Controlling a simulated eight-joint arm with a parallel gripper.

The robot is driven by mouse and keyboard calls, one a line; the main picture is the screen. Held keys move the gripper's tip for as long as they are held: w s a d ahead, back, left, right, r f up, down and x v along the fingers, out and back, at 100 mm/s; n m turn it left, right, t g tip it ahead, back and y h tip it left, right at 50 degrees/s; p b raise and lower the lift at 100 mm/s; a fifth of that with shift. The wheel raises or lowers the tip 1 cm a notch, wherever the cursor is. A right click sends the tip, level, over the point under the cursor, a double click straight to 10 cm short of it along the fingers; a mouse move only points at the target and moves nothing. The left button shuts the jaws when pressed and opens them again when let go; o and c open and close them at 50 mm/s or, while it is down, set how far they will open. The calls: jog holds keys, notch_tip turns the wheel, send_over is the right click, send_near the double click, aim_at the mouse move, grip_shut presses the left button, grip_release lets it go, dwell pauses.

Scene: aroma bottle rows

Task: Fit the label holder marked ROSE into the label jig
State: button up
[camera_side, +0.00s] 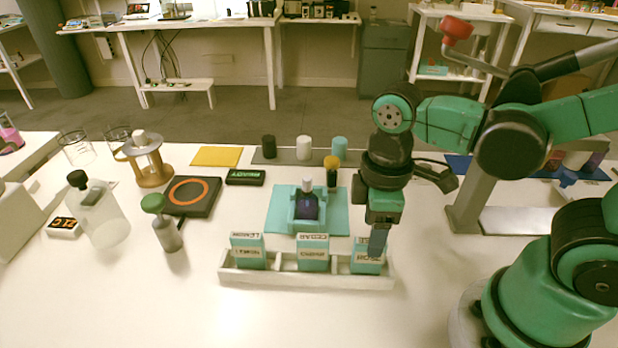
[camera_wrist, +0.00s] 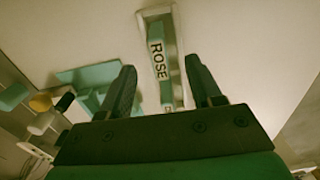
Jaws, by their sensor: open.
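The ROSE label holder (camera_side: 367,266) is a teal and white block in the right compartment of the white rack (camera_side: 300,280); its ROSE lettering (camera_wrist: 158,60) shows clearly in the wrist view. My gripper (camera_side: 378,243) is open, its fingers pointing down at the ROSE holder. In the wrist view the two fingers of my gripper (camera_wrist: 160,78) appear on either side of the holder; I cannot tell their height over it. A teal block that looks like the label jig (camera_side: 296,220) stands on a teal mat (camera_side: 279,211), with a dark bottle (camera_side: 308,207) in it.
Holders marked LEMON (camera_side: 247,251) and CEDAR (camera_side: 313,253) stand in the rack's other compartments. A dark pad with an orange ring (camera_side: 190,196) and a green-capped bottle (camera_side: 166,225) are at left.

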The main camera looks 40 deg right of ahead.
aim_at(365, 271)
jog(key=shift+f, duration=2.55)
grip_shut()
